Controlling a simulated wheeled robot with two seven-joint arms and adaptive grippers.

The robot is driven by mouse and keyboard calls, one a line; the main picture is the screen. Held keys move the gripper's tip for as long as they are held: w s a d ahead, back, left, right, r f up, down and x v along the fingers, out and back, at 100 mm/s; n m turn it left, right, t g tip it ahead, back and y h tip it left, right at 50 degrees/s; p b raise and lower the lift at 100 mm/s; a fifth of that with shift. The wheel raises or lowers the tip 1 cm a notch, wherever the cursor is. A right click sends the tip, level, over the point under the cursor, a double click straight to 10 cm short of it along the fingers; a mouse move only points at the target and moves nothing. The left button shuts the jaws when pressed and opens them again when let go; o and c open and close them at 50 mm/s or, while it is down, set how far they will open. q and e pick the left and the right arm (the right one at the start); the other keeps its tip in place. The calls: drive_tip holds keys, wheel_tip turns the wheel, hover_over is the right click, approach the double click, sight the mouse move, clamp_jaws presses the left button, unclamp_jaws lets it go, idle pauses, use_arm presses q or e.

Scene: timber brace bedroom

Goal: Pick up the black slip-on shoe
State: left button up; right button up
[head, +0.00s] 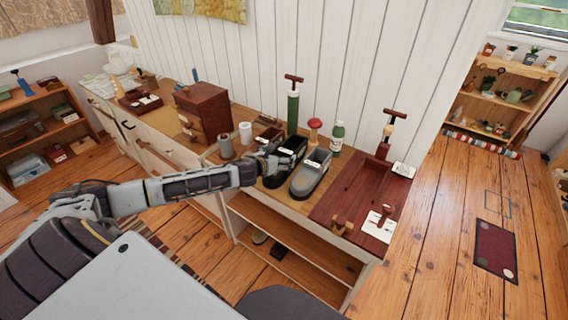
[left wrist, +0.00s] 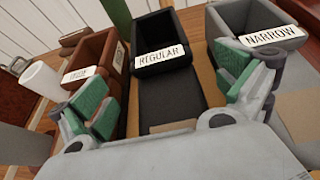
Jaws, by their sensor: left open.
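The black slip-on shoe (head: 290,147) stands on the counter, with a white label reading REGULAR at its opening. In the left wrist view the black shoe (left wrist: 172,92) lies ahead of and between the fingers. My left gripper (head: 270,162) is at the near end of the black shoe in the head view and hides part of it. In the left wrist view my left gripper (left wrist: 168,98) is open, with green pads on both sides of the shoe. Whether a pad touches it I cannot tell. My right gripper is in neither view.
A grey shoe (head: 311,174) labelled NARROW stands close on the right. A brown open-topped item (left wrist: 92,52) is close on the left. A green cylinder (head: 293,112) stands behind. A dark red tray (head: 350,203) is farther right; a white roll (head: 245,132) is left.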

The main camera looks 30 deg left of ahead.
sight(284, 154)
use_arm(q)
drive_tip(key=shift+w+d+f, duration=0.1)
drive_tip(key=shift+w+f, duration=0.2)
drive_tip(key=shift+w, duration=0.35)
drive_tip(key=shift+w+f, duration=0.25)
drive_tip(key=shift+w, duration=0.5)
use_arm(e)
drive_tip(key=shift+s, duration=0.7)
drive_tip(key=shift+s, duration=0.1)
use_arm(q)
drive_tip(key=c, duration=1.4)
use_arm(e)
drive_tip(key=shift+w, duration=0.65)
